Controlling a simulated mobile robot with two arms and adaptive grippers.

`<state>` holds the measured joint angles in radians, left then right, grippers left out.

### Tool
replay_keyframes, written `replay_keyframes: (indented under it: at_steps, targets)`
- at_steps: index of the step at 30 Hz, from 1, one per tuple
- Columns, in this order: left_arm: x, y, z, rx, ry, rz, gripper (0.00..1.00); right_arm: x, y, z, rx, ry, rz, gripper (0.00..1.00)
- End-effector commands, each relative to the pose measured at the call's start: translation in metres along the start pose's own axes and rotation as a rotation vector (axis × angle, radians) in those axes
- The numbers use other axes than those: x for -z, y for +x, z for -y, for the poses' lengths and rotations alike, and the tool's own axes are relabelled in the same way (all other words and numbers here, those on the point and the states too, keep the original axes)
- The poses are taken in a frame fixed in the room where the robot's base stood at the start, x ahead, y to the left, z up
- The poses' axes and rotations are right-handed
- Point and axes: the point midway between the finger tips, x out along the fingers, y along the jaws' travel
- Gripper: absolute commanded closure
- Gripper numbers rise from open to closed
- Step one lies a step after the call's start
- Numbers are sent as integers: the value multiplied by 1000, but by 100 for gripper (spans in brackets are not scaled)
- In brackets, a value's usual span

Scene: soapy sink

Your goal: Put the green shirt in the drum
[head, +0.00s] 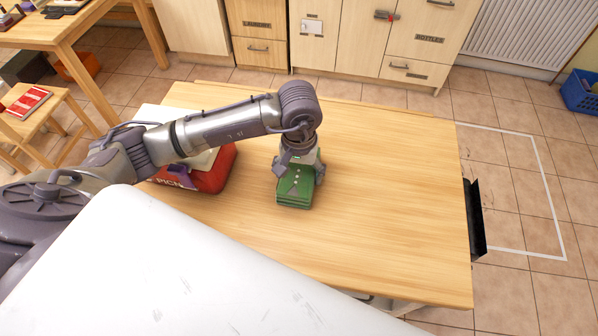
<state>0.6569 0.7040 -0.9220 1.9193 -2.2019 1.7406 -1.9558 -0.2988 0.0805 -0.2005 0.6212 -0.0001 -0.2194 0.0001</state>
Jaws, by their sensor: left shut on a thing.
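The green shirt (295,187) is a folded, layered green block with pale buttons down its front. It is in the middle of the wooden table in the head view. My left gripper (300,168) comes down over it from above and is shut on it. I cannot tell whether the shirt touches the tabletop or is slightly lifted. My right gripper is not in view. No drum can be made out in this view.
A red box (212,172) marked with white letters stands left of the shirt, partly behind my left arm. The wooden table (400,200) is clear to the right. A black object (475,218) is at its right edge. Cabinets (345,45) stand beyond.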

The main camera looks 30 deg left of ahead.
Motion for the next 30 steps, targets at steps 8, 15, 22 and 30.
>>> replay_keyframes:
  at_steps: [8,15,22,30]
  targets:
    - [0,2,0,0,0,0,11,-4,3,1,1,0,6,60]
    - [0,2,0,0,0,0,0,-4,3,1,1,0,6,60]
    - [0,-2,0,0,0,1,0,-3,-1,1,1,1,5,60]
    - [2,-43,0,-3,0,-8,0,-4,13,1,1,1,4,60]
